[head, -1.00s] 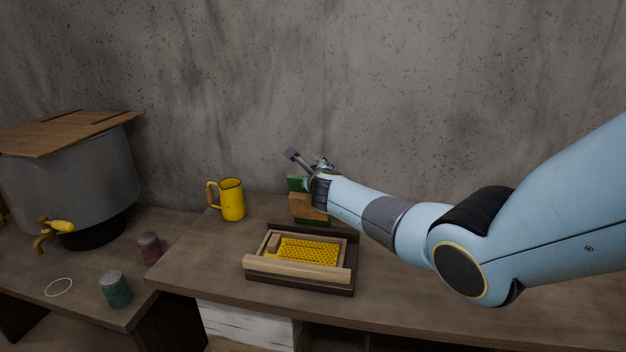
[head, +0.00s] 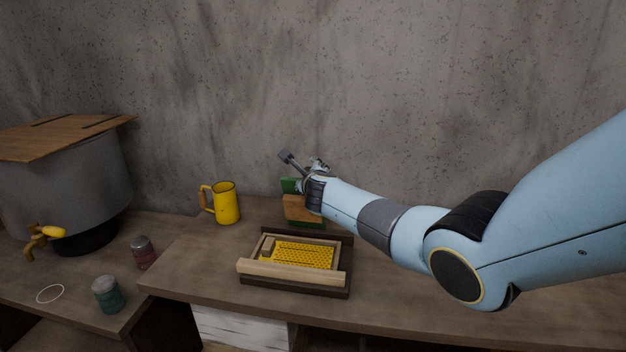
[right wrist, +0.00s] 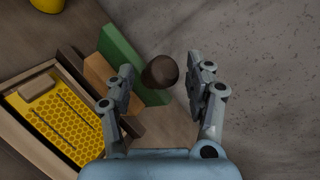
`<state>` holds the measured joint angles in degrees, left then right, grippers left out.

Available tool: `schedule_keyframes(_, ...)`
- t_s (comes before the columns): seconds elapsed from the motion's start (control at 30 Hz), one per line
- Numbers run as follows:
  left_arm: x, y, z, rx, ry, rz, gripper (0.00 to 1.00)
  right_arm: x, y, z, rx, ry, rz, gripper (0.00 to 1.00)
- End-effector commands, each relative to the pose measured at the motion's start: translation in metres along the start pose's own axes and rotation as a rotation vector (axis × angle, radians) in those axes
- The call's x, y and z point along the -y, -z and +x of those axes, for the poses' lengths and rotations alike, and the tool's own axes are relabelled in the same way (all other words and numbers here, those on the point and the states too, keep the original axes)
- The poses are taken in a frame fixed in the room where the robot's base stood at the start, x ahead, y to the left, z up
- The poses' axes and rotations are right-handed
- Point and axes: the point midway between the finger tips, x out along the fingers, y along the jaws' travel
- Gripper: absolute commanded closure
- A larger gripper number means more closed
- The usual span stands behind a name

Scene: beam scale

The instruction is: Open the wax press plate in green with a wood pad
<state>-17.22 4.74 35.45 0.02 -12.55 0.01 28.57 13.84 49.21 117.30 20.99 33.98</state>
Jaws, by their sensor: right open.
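The press plate (head: 291,185) is green with a wood pad (head: 298,211) on its front face. It stands upright at the back of the wax press (head: 345,285), which has a wooden frame and a yellow honeycomb bed (head: 303,254). In the right wrist view the green plate (right wrist: 122,52) has a dark brown round knob (right wrist: 160,72) on its back side. My right gripper (right wrist: 160,67) is open, its fingers on either side of the knob with visible gaps. In the head view my right gripper (head: 304,163) is above the plate and partly hides it. My left gripper is out of view.
A yellow mug (head: 226,204) with a wooden handle stands left of the press. A grey pot (head: 65,190) with a tap stands at the far left, with a green jar (head: 107,296) and a red jar (head: 143,254) nearby. The concrete wall is close behind.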

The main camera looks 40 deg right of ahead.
Motion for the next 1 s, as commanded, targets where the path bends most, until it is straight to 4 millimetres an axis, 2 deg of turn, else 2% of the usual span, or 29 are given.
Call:
schedule_keyframes(0.17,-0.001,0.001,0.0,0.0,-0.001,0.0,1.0,-0.001,0.001,-0.022,0.002,-0.002,0.001,0.46)
schedule_keyframes(0.6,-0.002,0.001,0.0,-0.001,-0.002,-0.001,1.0,0.0,0.002,-0.099,-0.002,-0.003,-0.001,0.46)
schedule_keyframes(0.8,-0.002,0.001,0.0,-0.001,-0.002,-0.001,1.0,0.001,0.001,-0.113,-0.002,-0.001,-0.001,0.46)
schedule_keyframes(1.0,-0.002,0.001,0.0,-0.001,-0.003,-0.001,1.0,0.001,0.001,-0.114,-0.002,-0.001,-0.001,0.46)
